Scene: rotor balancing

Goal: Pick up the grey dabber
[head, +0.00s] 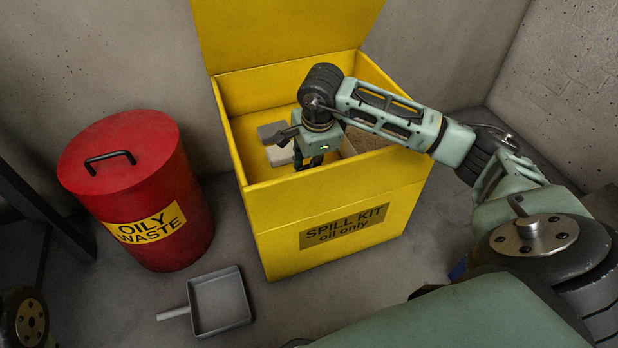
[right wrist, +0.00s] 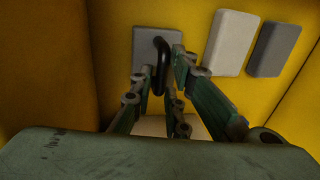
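The grey dabber (right wrist: 144,42) is a flat grey block with an upright black handle (right wrist: 161,60). It is inside the yellow spill kit box (head: 342,188). My right gripper (head: 315,161) reaches down into the box. In the right wrist view its two fingers (right wrist: 160,76) are apart, with the handle between their tips. The right finger overlaps the block's edge there. I cannot tell whether either finger touches the handle. In the head view my gripper and wrist hide much of this spot. My left gripper is not in view.
A white pad (right wrist: 230,43) and a dark grey pad (right wrist: 274,49) lie beside the dabber. The box's walls stand close around my gripper, and its lid (head: 285,30) is raised. A red oily waste bin (head: 135,190) and a grey dustpan (head: 220,301) are to the left.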

